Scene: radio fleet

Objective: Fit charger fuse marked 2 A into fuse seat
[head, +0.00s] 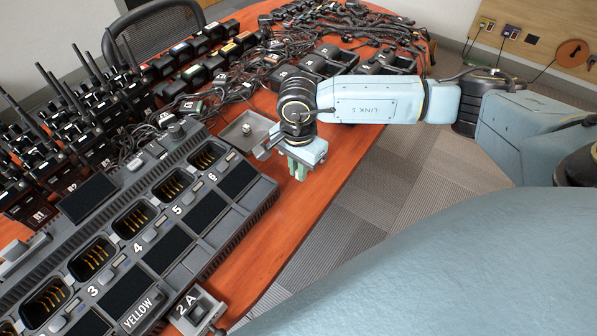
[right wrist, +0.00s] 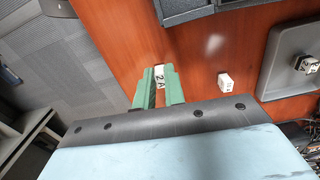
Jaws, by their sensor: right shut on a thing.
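My right gripper (head: 297,168) is over the table's front edge, right of the charger. In the right wrist view its green fingers (right wrist: 157,88) are shut on a small white fuse (right wrist: 160,77) marked 2 A, held at the fingertips. The fuse is hidden in the head view. The fuse seat (head: 196,309), a grey block labelled 2 A, is at the charger's near end, below and left of the gripper. The long grey charger (head: 230,213), marked YELLOW, has numbered bays. My left gripper is not in view.
A grey tray (head: 229,136) behind the gripper holds a small fuse (right wrist: 308,64). Another white fuse (right wrist: 225,80) lies on the table beside the tray. Radios (head: 35,150) and tangled cables (head: 215,88) crowd the back and left. Bare table (head: 262,255) lies between charger and front edge.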

